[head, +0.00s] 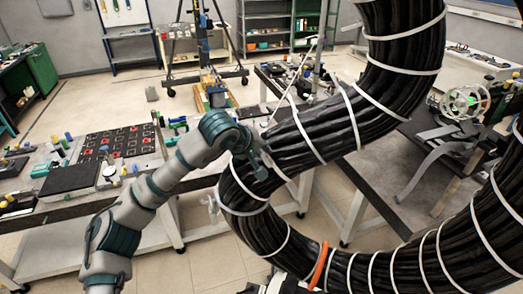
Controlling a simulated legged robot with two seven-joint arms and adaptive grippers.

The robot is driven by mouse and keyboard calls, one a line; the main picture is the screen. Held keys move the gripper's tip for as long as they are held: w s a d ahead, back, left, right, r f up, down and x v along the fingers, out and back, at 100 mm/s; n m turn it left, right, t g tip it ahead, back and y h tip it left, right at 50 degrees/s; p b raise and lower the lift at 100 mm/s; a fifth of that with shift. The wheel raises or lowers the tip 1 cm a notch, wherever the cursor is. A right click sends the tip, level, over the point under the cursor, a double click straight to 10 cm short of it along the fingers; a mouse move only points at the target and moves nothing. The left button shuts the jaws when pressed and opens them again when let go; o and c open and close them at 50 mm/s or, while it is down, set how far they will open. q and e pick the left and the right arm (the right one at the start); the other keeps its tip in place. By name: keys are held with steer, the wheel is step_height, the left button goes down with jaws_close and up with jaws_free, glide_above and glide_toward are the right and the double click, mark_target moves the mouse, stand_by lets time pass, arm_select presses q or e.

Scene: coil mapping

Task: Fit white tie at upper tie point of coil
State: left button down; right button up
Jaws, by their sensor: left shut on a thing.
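The coil (300,140) is a thick black cable bundle that curves through the right half of the head view. Several white bands ring it, and one orange band (318,266) rings its lower part. My left gripper (262,163) is at the coil's left side, in front of the black cables. It is shut on a thin white tie (292,86), whose long strip rises up and right from the gripper. The fingertips and the held end of the tie are too small to make out clearly.
A bench (40,208) with switches, a black pad and small parts stands at the left. Another bench (385,160) with grey strips and a handwheel (462,102) lies behind the coil. A tripod stand and shelves are at the back. Floor shows between the benches.

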stand_by(0.4)
arm_select(q)
steer(key=c, duration=1.1)
jaws_free()
